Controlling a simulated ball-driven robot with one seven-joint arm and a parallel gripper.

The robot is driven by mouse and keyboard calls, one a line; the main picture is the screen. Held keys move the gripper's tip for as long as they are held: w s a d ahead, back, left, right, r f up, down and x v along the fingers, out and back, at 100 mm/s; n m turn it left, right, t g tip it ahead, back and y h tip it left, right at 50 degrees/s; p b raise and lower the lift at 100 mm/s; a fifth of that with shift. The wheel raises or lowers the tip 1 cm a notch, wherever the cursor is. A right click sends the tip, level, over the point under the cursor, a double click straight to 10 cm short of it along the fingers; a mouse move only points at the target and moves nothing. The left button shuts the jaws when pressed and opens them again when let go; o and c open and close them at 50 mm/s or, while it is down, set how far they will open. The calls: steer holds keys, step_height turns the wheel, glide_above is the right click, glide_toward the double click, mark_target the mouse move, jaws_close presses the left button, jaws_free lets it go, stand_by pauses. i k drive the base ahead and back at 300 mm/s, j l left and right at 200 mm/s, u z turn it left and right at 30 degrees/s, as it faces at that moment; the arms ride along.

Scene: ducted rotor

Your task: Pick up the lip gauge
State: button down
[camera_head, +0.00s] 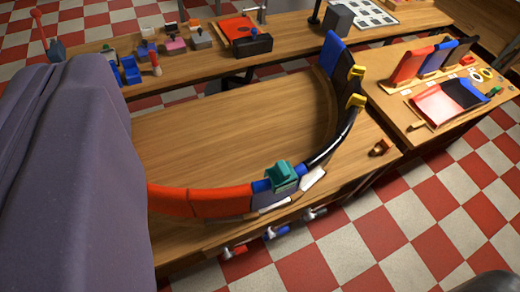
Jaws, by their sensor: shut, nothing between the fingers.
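No piece is plainly marked as the lip gauge. A teal notched block (280,177) sits on the top edge of a curved ring (178,201) near the middle of the view, and it may be the gauge. The ring runs from red segments at the left, through blue and grey, to black at the right. It stands on a wooden table (220,140). A white piece (312,179) lies against the ring's outer side beside the teal block. My gripper's fingers do not show. The ring's left end is hidden behind a large purple-grey body.
A back bench (190,82) holds small coloured blocks and a red tray (236,30). A right-hand bench (400,110) holds red and blue panels, a tray (440,103) and small rings. Several tools (270,233) hang on the table's front edge. Red-and-white floor (380,235) is clear in front.

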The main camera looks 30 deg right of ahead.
mark_target(282, 177)
steer(key=k+l+z, duration=0.15)
steer(key=k, duration=0.35)
steer(key=k+l+z, duration=0.2)
steer(key=k+l, duration=0.2)
steer(key=k, duration=0.1)
